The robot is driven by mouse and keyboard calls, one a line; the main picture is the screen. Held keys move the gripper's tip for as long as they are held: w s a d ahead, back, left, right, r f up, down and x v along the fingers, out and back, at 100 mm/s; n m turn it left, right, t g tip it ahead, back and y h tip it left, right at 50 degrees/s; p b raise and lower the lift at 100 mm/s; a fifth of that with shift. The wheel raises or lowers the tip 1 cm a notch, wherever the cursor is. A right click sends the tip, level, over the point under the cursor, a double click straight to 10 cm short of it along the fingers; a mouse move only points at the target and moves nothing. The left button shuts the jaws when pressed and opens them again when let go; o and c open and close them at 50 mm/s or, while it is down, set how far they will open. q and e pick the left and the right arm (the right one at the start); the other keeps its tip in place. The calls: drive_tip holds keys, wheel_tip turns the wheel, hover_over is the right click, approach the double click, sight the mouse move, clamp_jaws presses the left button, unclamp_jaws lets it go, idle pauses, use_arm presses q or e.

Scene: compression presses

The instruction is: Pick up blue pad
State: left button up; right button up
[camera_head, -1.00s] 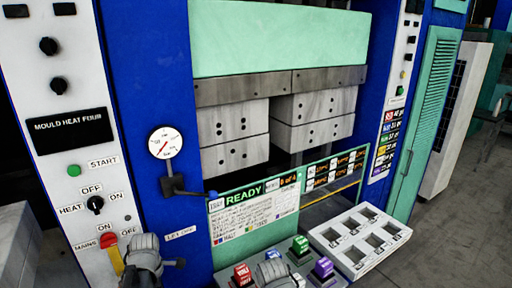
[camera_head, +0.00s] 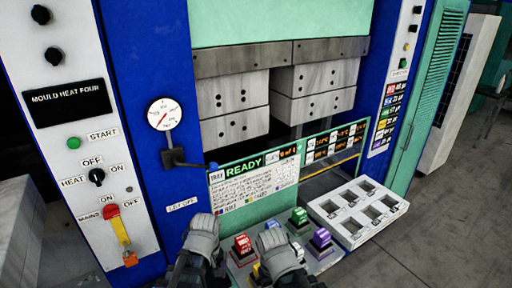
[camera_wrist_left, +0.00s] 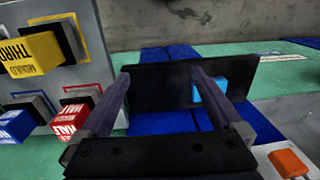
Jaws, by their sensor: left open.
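A blue pad (camera_wrist_left: 16,124) with white lettering sits in a dark holder at the left edge of the left wrist view. A red pad (camera_wrist_left: 75,118) is right of it and a yellow pad (camera_wrist_left: 32,55) is above. My left gripper (camera_wrist_left: 160,78) is open, its two fingers spread to the right of these pads with no pad visibly gripped. A small light-blue block (camera_wrist_left: 210,91) shows beside its right finger. In the head view, both my grey wrists are low in front of the press and the right one partly covers the pads. The right gripper's fingers are hidden.
Green (camera_head: 299,215), purple (camera_head: 321,238) and red (camera_head: 242,242) pads stand in the head view. A white tray (camera_head: 346,238) with several empty square pockets lies to their right. The press control panel with a red mains switch (camera_head: 111,211) is at left.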

use_arm(q)
drive_tip(key=s+d+m, duration=0.4)
drive_tip(key=d+m, duration=0.3)
drive_tip(key=m, duration=0.2)
drive_tip(key=shift+r, duration=0.1)
idle(0.3)
